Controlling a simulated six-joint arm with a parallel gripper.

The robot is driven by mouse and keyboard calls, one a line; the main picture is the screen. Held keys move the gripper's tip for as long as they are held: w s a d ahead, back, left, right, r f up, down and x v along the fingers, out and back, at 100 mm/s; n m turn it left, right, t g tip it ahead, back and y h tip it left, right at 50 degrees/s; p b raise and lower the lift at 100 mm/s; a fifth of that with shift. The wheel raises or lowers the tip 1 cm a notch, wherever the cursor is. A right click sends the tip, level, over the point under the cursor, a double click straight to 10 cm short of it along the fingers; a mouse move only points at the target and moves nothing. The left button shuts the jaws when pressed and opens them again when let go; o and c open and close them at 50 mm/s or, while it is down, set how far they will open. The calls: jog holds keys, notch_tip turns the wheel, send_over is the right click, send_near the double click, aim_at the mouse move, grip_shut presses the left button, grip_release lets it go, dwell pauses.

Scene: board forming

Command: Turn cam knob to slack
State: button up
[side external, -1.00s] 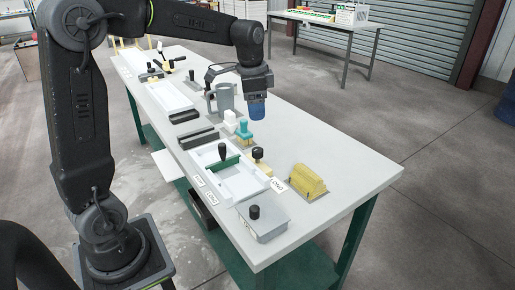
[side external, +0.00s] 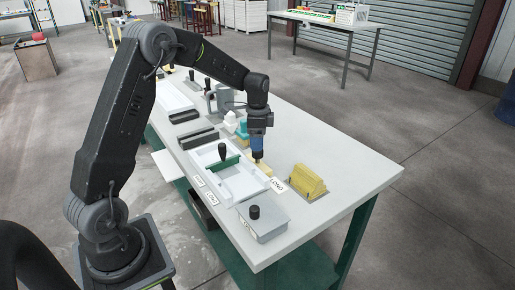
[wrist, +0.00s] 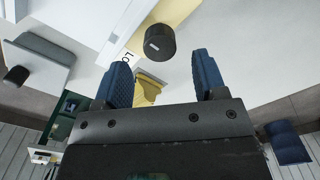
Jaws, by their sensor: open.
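The cam knob (wrist: 160,42) is a black round knob with a white mark on its top, on a yellow base (wrist: 182,12) in the wrist view. In the side view the yellow base (side external: 263,168) sits beside the white tray, and my gripper largely covers the knob. My gripper (side external: 257,151) points down right over the knob. In the wrist view its blue fingers (wrist: 161,62) are apart, with the knob just beyond the fingertips and between them. Nothing is held. I cannot tell from the mark which setting the knob is at.
A white tray (side external: 243,187) with a green bar and black handle lies left of the knob. A yellow block (side external: 308,181) stands to the right, and a grey box (side external: 264,224) with a black knob is at the front. The LONG label (side external: 278,186) lies close by.

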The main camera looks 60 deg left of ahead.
aim_at(258, 156)
jog(key=shift+f, duration=1.9)
jog(key=shift+c, duration=0.4)
jog(key=c, duration=0.8)
jog(key=shift+c, duration=0.2)
